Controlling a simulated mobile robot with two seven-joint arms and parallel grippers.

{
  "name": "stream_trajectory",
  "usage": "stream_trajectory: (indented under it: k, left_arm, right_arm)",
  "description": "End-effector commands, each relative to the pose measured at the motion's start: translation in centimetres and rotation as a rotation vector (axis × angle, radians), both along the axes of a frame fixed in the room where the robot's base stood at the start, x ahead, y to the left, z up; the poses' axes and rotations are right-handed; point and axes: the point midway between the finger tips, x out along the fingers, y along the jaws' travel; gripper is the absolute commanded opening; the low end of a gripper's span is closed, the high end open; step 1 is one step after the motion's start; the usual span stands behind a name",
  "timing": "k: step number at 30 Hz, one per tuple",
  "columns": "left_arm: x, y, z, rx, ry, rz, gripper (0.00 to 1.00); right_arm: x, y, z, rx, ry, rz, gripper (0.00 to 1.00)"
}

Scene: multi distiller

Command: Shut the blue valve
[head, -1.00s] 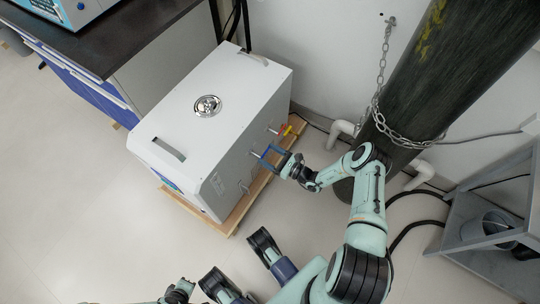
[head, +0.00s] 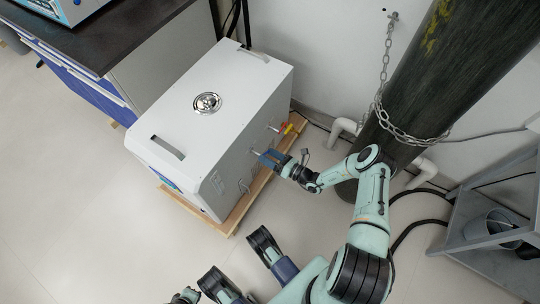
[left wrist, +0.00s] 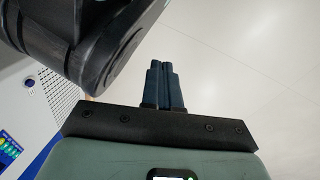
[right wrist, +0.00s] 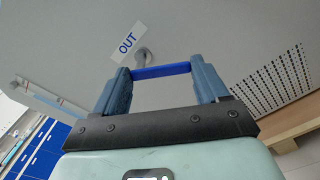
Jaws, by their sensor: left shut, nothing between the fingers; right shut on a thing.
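The blue valve (right wrist: 162,71) is a bar handle on a short metal stub on the side of the white distiller (head: 190,110), beside a label reading OUT (right wrist: 127,43). My right gripper (head: 268,157) is at that side face. In the right wrist view its two fingers (right wrist: 160,78) press on the two ends of the blue handle, which spans the gap between them. In the head view the fingers mostly hide the handle. My left gripper (left wrist: 166,68) is shut and empty, over pale floor in the left wrist view.
A dark gas cylinder (head: 440,80) with a chain stands to the right. A grey metal stand (head: 490,215) is at far right. The distiller rests on a wooden base (head: 240,208).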

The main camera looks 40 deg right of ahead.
Motion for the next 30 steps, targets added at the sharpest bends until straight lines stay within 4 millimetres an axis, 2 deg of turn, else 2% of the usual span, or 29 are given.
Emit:
stream_trajectory:
  k: [21, 30]
  left_arm:
    - [-2.4, 0.3, -1.8, -0.005, 0.081, 0.007, 0.00]
    - [-2.9, 0.4, -2.1, -0.005, 0.096, 0.008, 0.00]
  right_arm:
    - [-0.5, 1.4, -1.1, 0.638, 0.188, 0.001, 0.43]
    - [-0.7, 1.8, -1.2, 0.817, 0.240, 0.001, 0.43]
